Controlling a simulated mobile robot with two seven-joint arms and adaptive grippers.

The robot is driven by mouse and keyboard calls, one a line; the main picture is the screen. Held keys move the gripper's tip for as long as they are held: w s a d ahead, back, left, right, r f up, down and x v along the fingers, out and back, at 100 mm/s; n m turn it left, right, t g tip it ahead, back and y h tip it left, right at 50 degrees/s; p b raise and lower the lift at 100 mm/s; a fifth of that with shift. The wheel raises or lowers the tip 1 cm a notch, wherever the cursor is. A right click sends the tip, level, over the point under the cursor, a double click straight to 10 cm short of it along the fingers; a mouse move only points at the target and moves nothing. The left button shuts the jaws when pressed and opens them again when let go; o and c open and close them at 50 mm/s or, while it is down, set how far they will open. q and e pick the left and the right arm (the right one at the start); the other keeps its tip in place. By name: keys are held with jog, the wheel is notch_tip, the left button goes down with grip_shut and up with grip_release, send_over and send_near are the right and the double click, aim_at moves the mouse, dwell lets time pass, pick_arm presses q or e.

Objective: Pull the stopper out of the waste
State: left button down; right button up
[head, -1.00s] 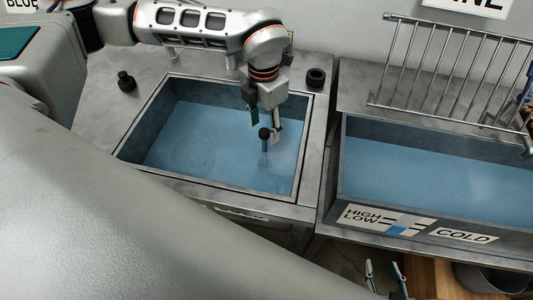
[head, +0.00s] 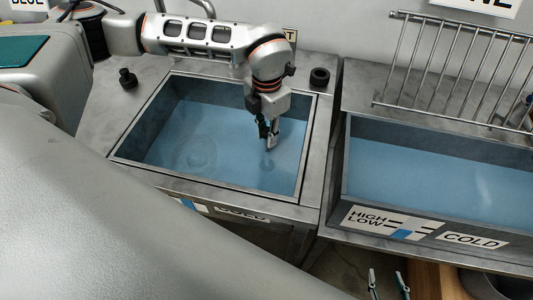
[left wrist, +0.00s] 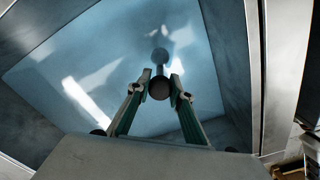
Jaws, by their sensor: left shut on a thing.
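The stopper, a dark round knob on an upright stem, stands in the water of the left sink (head: 210,150). In the left wrist view the stopper's knob (left wrist: 158,88) sits between the fingertips, with its stem and foot blurred under the water beyond. My left gripper (head: 269,147) points down into the sink and is shut on the stopper; it also shows in the left wrist view (left wrist: 160,80). In the head view its fingers hide most of the knob. The waste itself is not clear under the water. My right gripper (head: 388,284) is open and empty at the bottom right.
A second sink (head: 440,180) with blue water and a COLD label stands to the right, with a metal rack (head: 455,70) behind it. A dark knob (head: 127,78) and a black ring (head: 319,77) are on the left sink's rear deck.

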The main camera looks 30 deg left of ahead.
pick_arm(q)
jog(key=shift+r+p, duration=1.8)
jog(key=shift+r, duration=0.7)
jog(key=shift+r+p, duration=0.85)
jog(key=shift+r, duration=0.4)
